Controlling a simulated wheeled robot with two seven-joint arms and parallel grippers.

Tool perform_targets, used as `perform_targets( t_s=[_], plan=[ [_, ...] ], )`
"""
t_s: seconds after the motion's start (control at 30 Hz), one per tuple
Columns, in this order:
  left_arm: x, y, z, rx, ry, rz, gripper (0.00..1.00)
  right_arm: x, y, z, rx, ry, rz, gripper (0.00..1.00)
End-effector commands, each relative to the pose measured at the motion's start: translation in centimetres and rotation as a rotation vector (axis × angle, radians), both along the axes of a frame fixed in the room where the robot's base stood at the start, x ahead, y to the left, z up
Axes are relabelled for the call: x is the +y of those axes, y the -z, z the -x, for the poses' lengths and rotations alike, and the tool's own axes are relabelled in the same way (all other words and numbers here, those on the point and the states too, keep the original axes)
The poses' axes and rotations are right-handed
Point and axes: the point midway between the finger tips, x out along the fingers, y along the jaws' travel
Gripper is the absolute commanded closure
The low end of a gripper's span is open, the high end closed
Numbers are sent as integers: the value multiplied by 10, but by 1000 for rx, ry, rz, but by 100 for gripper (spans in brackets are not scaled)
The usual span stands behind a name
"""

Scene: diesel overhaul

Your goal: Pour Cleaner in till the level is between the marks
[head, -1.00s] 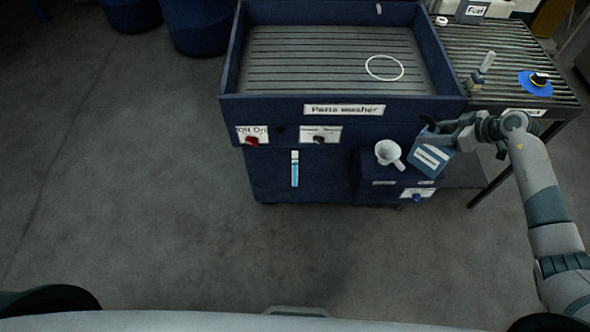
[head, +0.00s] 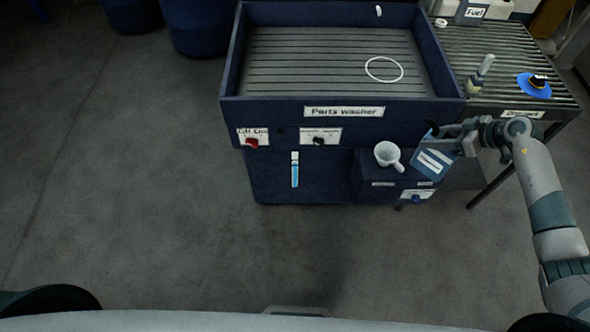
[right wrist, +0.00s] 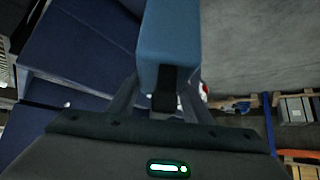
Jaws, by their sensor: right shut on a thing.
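The parts washer (head: 290,109) is a dark blue cabinet with a slatted basin on top. On its front is a sight gauge (head: 295,170) with a blue column reaching near its upper part; the marks are too small to read. A white funnel-like cup (head: 388,154) sits on the low ledge at the front right. My right gripper (head: 448,137) is shut on a blue container with a white label (head: 431,163), tilted and just right of the cup. The container also shows in the right wrist view (right wrist: 170,45). My left gripper is not in view.
A red knob (head: 252,143) and a black knob (head: 318,141) are on the washer front. A white ring (head: 384,69) lies in the basin. The floor in front is clear.

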Motion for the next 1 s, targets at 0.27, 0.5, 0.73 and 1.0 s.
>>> perform_targets(
  t_s=[0.27, 0.5, 0.73, 1.0],
  plan=[
    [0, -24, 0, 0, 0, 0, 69, -21, -13, 17, -3, 0, -1, 100],
    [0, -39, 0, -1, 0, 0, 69, -38, -18, 33, -4, 1, -1, 100],
    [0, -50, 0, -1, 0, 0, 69, -53, -21, 46, -3, 1, -3, 100],
    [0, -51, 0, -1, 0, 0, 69, -57, -20, 49, -5, 0, -2, 100]
  ],
)
